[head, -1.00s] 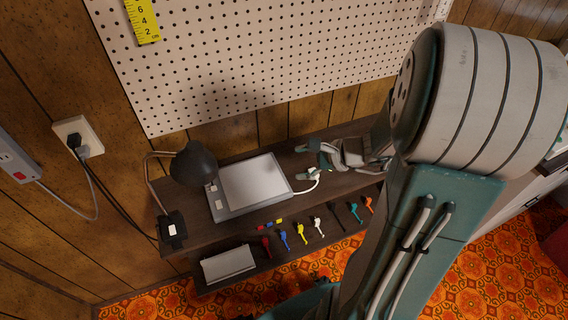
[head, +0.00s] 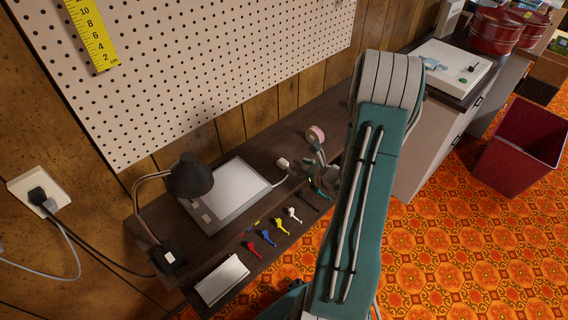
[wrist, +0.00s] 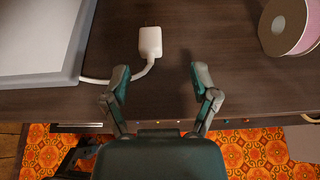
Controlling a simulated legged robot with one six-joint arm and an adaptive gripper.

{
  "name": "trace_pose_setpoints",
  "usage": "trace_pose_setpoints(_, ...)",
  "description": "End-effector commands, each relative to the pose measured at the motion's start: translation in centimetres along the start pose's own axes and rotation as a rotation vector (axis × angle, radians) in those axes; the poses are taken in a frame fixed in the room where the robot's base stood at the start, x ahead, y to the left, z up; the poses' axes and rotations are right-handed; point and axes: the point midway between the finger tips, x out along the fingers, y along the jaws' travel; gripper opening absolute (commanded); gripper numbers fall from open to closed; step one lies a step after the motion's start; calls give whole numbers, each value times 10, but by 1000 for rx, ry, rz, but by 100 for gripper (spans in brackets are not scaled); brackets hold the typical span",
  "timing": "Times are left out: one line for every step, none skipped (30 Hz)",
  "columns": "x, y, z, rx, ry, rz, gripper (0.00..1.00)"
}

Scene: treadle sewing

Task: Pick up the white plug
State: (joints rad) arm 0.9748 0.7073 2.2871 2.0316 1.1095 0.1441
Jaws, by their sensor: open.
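The white plug (wrist: 150,42) lies on the dark wooden bench top, with its white cord curving left to a grey flat device. In the head view the white plug (head: 282,163) shows small, just right of that device. My gripper (wrist: 158,80) is open and empty in the wrist view, its two fingers apart. The plug is beyond the fingertips, nearer the left finger, and I see no contact. In the head view my gripper (head: 321,174) is partly hidden by my arm.
The grey flat device (head: 232,190) and a black lamp (head: 188,178) stand left of the plug. A pink spool (wrist: 286,24) stands to the right. Several coloured clips hang along the bench's front edge. Bare bench top lies between plug and spool.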

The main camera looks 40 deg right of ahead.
Motion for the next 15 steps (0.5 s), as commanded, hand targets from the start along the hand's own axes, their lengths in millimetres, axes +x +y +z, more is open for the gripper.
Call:
trace_pose_setpoints(6, 3, 0, -2, 1, 4, 77)
trace_pose_setpoints(8, 3, 1, -2, 1, 3, 77)
trace_pose_setpoints(10, 4, 1, -3, 1, 2, 77)
trace_pose_setpoints(12, 5, 2, -4, 1, 2, 77)
trace_pose_setpoints(15, 5, 2, -5, 1, 2, 77)
trace_pose_setpoints(20, 6, 3, -6, 2, 3, 77)
trace_pose_setpoints(24, 5, 3, -6, 2, 3, 77)
trace_pose_setpoints(28, 5, 4, -6, 2, 4, 77)
trace_pose_setpoints(36, 5, 5, -7, 1, 5, 77)
trace_pose_setpoints(40, 4, 5, -6, 1, 5, 77)
trace_pose_setpoints(45, 3, 6, -3, 1, 5, 77)
trace_pose_setpoints(51, 2, 5, -3, 1, 5, 77)
trace_pose_setpoints(54, 2, 5, -3, 1, 5, 77)
trace_pose_setpoints(57, 2, 5, -2, 1, 4, 77)
trace_pose_setpoints(60, 1, 5, -1, 1, 4, 77)
